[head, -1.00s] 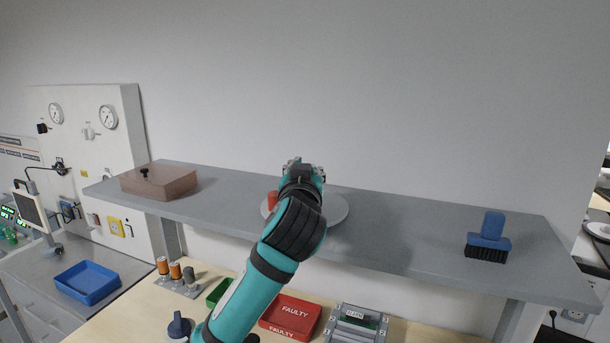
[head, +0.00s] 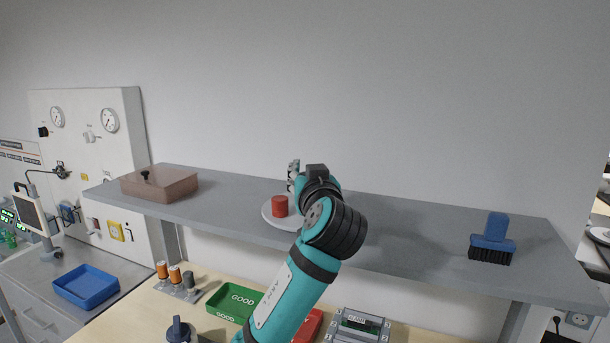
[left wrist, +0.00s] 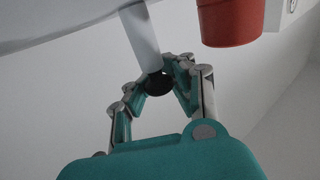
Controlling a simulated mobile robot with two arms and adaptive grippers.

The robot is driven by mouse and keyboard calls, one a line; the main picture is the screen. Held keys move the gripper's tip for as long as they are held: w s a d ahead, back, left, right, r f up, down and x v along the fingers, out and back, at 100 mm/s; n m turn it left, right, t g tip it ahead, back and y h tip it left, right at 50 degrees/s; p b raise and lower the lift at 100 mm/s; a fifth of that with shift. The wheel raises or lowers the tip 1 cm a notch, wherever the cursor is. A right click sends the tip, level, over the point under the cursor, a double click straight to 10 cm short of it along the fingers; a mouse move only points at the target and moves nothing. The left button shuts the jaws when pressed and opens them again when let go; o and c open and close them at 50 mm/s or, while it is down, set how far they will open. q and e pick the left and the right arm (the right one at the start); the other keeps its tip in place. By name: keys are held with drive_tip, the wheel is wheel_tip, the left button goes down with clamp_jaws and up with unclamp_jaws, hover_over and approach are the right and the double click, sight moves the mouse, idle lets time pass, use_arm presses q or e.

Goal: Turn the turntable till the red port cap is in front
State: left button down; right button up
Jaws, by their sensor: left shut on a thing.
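The round light-grey turntable (head: 270,219) sits on the raised grey shelf, its right part hidden behind my left arm. The red port cap (head: 280,206) stands upright on its left part, and shows in the left wrist view (left wrist: 230,20) at the top right, apart from the fingers. My left gripper (left wrist: 158,82) is shut on a pale post (left wrist: 140,32) with a dark end between the fingertips. In the head view the left gripper (head: 293,177) is behind the cap, partly hidden by its own wrist. My right gripper is not in view.
A brown box (head: 160,184) with a black knob stands at the shelf's left. A blue brush (head: 492,240) stands at its right. Green (head: 236,299) and red (head: 312,325) trays are on the bench below. The shelf between turntable and brush is clear.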

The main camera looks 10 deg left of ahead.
use_arm(q)
drive_tip(key=shift+d+f, duration=0.15)
drive_tip(key=shift+f, duration=0.35)
drive_tip(key=c, duration=1.7)
unclamp_jaws()
drive_tip(key=shift+c, duration=0.2)
drive_tip(key=o, duration=0.6)
drive_tip(key=shift+s+d+r, duration=0.1)
drive_tip(key=shift+s+r, duration=0.3)
drive_tip(key=shift+s, duration=0.05)
drive_tip(key=shift+w, duration=0.2)
drive_tip(key=v, duration=1.2)
